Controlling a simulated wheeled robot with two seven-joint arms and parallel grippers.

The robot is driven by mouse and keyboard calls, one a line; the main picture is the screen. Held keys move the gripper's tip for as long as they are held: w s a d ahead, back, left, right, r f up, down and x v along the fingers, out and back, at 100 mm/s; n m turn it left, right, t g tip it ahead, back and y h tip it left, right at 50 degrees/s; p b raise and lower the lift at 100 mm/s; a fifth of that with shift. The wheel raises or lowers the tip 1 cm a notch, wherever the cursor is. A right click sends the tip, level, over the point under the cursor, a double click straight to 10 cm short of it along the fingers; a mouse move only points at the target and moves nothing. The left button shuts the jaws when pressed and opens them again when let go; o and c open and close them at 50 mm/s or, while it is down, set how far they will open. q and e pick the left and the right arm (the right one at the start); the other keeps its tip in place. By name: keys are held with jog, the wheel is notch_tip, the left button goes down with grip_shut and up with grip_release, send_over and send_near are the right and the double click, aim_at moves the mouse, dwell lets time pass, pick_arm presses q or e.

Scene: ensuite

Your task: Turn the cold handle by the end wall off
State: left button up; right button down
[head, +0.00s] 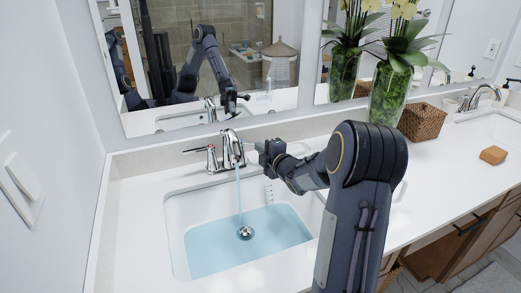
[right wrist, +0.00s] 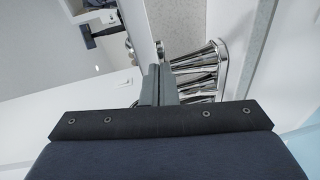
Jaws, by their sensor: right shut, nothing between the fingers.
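The chrome faucet (head: 228,150) stands behind the left basin, near the end wall. Its left handle (head: 211,158) has a red mark and a lever pointing left. Its right handle, the cold one (head: 240,152), stands beside the spout, close to my right gripper. Water (head: 239,192) runs from the spout. My right gripper (head: 260,148) is shut and empty, just right of the cold handle. In the right wrist view its fingers (right wrist: 158,84) are together beside the chrome faucet (right wrist: 203,70); I cannot tell whether they touch it. My left gripper is out of view.
Water stands in the left basin (head: 175,225). The end wall (head: 45,130) is at left and a mirror (head: 165,60) behind. A glass vase (head: 388,95), a wicker basket (head: 422,122) and a sponge-like block (head: 493,155) are on the counter at right.

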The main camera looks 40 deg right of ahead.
jog(key=d+n+y, duration=0.1)
jog(key=y, duration=0.1)
jog(key=w+d+n+y+p, duration=0.1)
jog(key=n+y, duration=0.1)
jog(key=y, duration=0.1)
jog(key=shift+d, duration=0.4)
jog(key=shift+w+d+n+y, duration=0.3)
jog(key=shift+d+n+y, duration=0.15)
jog(key=shift+n+y, duration=0.55)
jog(key=shift+w+d, duration=0.65)
jog(key=shift+r, duration=0.2)
